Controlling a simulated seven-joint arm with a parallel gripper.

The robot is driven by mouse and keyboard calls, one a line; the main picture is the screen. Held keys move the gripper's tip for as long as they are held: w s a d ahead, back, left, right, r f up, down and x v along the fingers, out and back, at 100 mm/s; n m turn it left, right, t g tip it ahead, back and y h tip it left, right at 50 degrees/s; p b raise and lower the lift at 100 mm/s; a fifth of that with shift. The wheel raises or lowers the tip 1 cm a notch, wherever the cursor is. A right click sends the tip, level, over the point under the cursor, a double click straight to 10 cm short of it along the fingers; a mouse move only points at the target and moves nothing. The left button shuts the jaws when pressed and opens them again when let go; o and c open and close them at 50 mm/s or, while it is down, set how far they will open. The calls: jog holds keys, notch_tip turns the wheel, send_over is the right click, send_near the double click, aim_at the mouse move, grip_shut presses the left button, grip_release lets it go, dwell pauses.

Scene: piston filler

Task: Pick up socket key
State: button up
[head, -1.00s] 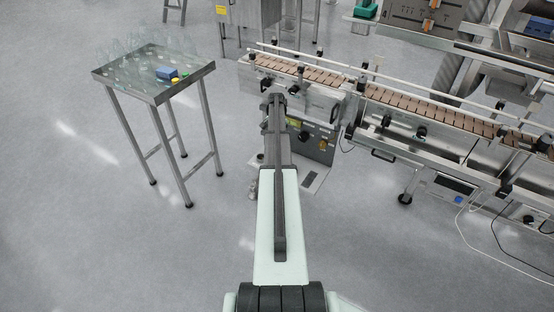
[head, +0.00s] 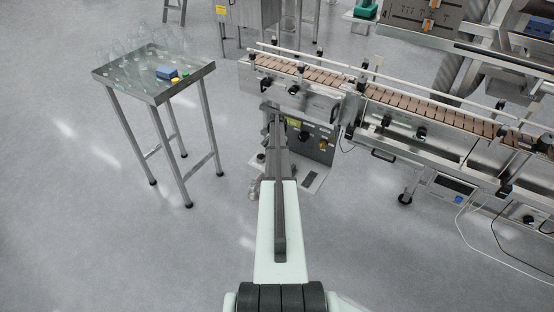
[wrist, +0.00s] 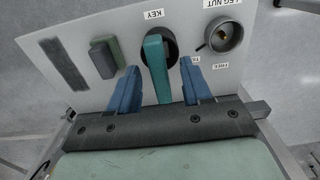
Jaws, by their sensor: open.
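The socket key is most likely the teal upright bar (wrist: 156,66) in the wrist view, standing in a dark round holder under the label KEY. My gripper (wrist: 162,67) has its two blue fingers apart, one on each side of the teal bar. Gaps show between the bar and both fingers, so it is not clamped. The bar's lower end is hidden in the holder. In the head view my arm hides the gripper and the key.
On the same light panel (wrist: 85,20) are a round metal cup (wrist: 224,36) labelled LEG NUT, a green-grey block (wrist: 104,58) and a dark strip (wrist: 65,64). The head view shows a conveyor (head: 430,100) and a steel table (head: 160,95) with bottles. Open floor lies between.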

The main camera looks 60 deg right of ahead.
jog(key=shift+f, duration=1.45)
jog(key=shift+c, duration=0.5)
grip_shut()
